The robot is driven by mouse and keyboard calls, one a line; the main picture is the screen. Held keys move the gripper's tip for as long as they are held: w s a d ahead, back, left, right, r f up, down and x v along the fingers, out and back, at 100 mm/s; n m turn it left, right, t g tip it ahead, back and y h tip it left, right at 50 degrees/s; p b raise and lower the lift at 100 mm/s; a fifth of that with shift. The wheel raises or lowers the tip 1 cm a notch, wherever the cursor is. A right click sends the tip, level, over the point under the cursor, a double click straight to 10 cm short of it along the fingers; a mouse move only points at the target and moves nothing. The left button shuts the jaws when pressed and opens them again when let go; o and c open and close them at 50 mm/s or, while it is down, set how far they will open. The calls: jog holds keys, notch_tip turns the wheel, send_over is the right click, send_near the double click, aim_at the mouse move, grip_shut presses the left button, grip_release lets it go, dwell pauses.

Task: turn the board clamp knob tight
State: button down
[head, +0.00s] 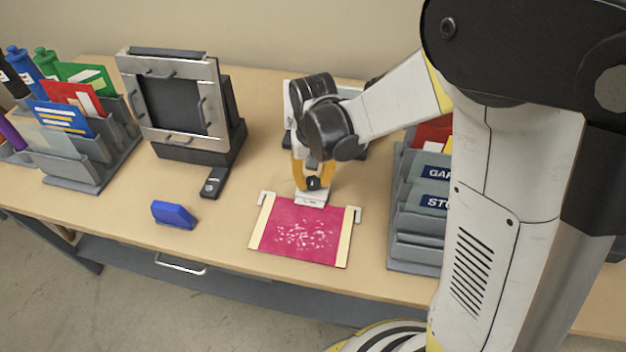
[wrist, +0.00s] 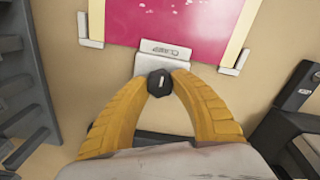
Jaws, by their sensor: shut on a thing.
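The board clamp is a white plate marked with small lettering (head: 311,197) at the back edge of a board with a pink sheet (head: 300,232). Its dark knob (wrist: 159,83) stands on the clamp plate (wrist: 166,50), with a pale mark on top in the wrist view. My gripper (head: 313,182) points down over the clamp, and its yellow fingers (wrist: 160,86) are shut on the knob from both sides. The knob's lower part and how tightly the clamp presses are hidden.
A grey framed press (head: 180,100) and a small dark device (head: 213,183) stand left of the board. A blue block (head: 173,214) lies at the front left. File racks stand at the far left (head: 85,165) and right (head: 410,252). Table between is clear.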

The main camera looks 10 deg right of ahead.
aim_at(313, 180)
dwell(0.4)
jog(key=c, duration=1)
grip_release()
jog(key=shift+r, duration=0.1)
notch_tip(313, 180, up, 12)
jog(key=shift+f, duration=0.1)
